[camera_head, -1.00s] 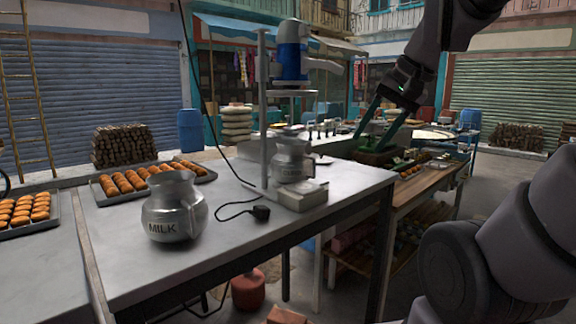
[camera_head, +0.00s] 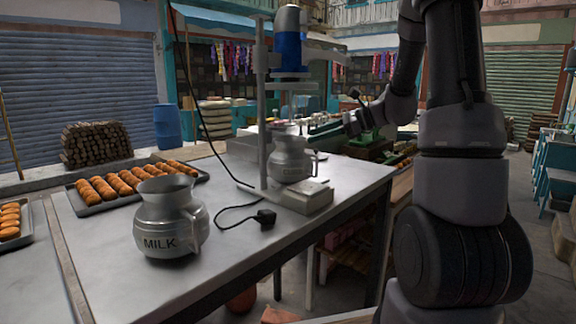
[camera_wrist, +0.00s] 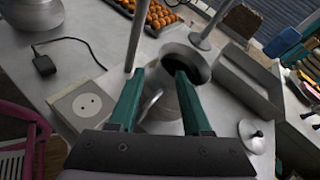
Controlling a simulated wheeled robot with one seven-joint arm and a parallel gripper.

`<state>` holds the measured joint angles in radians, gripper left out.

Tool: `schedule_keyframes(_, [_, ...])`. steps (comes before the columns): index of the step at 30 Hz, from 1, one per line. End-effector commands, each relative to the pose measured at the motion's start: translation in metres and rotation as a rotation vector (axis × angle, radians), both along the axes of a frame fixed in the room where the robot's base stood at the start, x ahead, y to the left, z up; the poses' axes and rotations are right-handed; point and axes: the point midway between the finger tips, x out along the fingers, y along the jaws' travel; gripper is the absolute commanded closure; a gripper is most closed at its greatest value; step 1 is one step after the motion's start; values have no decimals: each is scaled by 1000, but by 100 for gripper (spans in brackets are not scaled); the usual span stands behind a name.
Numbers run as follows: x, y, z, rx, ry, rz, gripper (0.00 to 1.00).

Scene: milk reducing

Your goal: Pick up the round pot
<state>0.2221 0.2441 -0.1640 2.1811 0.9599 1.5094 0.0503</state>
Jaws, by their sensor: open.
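Two round metal pots stand on the metal table (camera_head: 115,255). The pot marked MILK (camera_head: 168,228) is at the front left; its lower part shows at the top left of the wrist view (camera_wrist: 32,18). The second pot (camera_head: 290,160) has faint lettering and a side handle, and stands at the base of an upright stand. In the wrist view this second pot (camera_wrist: 165,105) lies beyond and between my open green fingers, its dark mouth near the right fingertip. My gripper (camera_wrist: 158,72) is empty; I cannot tell whether it touches the pot. In the head view, my gripper (camera_head: 335,125) is right of and behind this pot.
A stand with a blue motor (camera_head: 289,45) rises over the second pot. Its pale base (camera_head: 303,198) has a socket. A black plug (camera_head: 265,218) and cable lie beside it. A tray of brown pastries (camera_head: 85,205) is at the left. Bare tabletop surrounds the MILK pot.

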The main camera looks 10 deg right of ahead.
Motion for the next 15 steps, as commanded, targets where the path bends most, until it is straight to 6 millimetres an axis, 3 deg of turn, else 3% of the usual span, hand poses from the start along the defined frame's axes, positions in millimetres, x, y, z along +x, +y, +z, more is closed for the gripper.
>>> schedule_keyframes(3, [7, 18, -8, -2, 2, 5, 51])
schedule_keyframes(15, [27, 53, -24, -4, 1, 7, 51])
